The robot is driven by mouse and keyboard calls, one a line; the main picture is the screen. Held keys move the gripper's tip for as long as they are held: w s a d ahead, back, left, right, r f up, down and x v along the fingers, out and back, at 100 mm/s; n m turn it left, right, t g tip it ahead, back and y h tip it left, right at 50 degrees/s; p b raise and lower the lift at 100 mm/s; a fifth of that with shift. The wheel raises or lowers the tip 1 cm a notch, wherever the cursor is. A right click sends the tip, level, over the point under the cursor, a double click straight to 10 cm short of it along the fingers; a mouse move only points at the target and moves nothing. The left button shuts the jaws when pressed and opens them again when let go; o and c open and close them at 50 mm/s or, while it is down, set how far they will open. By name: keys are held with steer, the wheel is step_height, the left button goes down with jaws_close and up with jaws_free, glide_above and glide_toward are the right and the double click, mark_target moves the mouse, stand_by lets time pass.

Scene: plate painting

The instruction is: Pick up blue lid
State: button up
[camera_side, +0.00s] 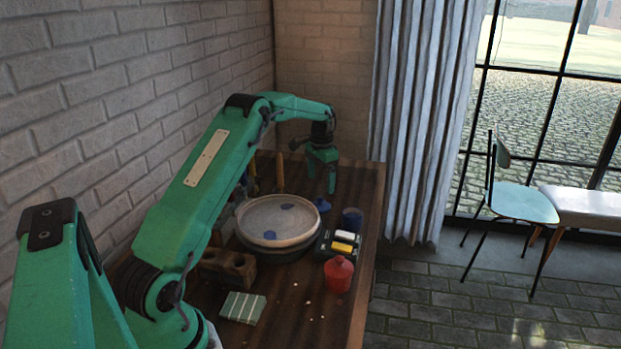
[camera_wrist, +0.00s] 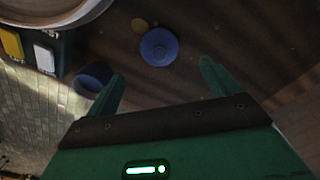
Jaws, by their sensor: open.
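The blue lid (camera_wrist: 159,47) lies on the dark wooden table, round with a small knob at its centre. In the side view the blue lid (camera_side: 322,204) shows just right of the plate, below my gripper. My gripper (camera_wrist: 163,75) is open and empty, with its fingers apart; the lid appears between and beyond the fingertips in the wrist view. In the side view my gripper (camera_side: 322,188) hangs pointing down above the lid. A dark blue pot (camera_side: 351,220) without a lid stands beside it; the pot (camera_wrist: 94,76) is close to the left finger in the wrist view.
A large plate (camera_side: 262,238) with blue patches sits on a round stand. A dark tray with white and yellow blocks (camera_side: 343,247) and a red lidded pot (camera_side: 338,275) stand to the right. A striped cloth (camera_side: 243,307) and a wooden holder (camera_side: 228,269) are nearer.

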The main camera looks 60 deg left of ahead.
mark_target(320, 197)
steer(key=shift+f, duration=3.9)
steer(key=c, duration=1)
